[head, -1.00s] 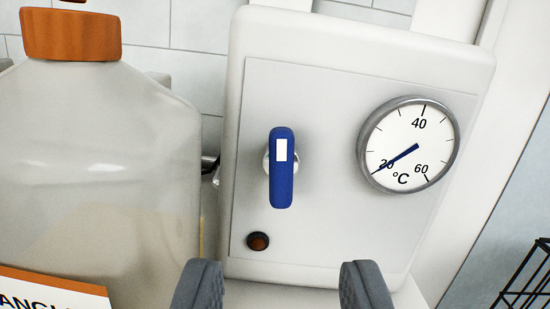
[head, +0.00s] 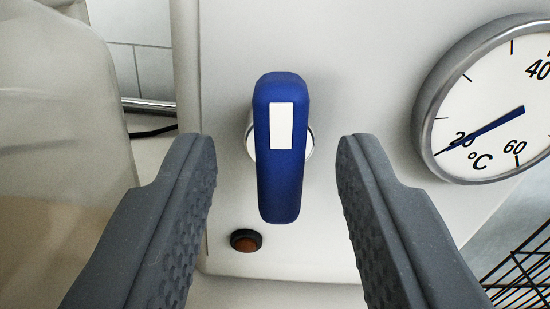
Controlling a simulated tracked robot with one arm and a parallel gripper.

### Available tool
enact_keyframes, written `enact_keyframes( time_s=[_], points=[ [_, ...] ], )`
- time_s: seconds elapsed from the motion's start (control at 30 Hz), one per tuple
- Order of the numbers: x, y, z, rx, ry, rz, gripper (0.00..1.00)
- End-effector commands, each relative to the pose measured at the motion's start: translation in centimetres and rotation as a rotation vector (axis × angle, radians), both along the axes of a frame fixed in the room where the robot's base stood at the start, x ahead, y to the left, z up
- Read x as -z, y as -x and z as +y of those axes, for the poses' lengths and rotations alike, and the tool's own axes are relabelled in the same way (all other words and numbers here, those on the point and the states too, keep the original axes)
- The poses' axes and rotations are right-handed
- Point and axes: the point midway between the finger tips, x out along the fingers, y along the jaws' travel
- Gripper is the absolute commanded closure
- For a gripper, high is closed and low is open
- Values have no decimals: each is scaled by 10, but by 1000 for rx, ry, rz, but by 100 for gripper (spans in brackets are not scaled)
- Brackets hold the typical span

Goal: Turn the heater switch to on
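The heater switch (head: 279,185) is a blue upright handle with a white mark near its top end, on a round metal base. It stands vertical on the pale heater panel (head: 370,60). My gripper (head: 277,150) is open, with one grey finger to the left of the handle and one to the right. Neither finger appears to touch it; a gap shows on both sides. A small round amber lamp (head: 246,241) sits below the handle and looks unlit. The temperature dial (head: 490,100) to the right has its blue needle near 20.
A large translucent bottle (head: 60,120) stands close on the left, beside my left finger. A black wire rack (head: 520,270) is at the lower right. A dark cable and a metal bar show between bottle and panel.

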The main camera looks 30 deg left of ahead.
Motion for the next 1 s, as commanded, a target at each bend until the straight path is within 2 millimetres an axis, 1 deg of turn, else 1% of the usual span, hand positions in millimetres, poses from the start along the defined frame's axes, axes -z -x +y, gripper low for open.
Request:
enact_keyframes(
  time_s=[0.17, 0.2, 0.27, 0.3, 0.33, 0.57, 1.0],
  points=[
    [0, 0, 0, 0, 0, 0, 64],
    [0, 0, 0, 0, 0, 0, 66],
    [0, 0, 0, 1, 0, 0, 83],
    [0, 0, -1, 1, 1, -1, 94],
    [0, 0, -1, 1, 1, -1, 100],
    [1, 0, -1, 0, 12, -8, 100],
    [1, 0, 1, -2, 204, -140, 100]
  ],
)
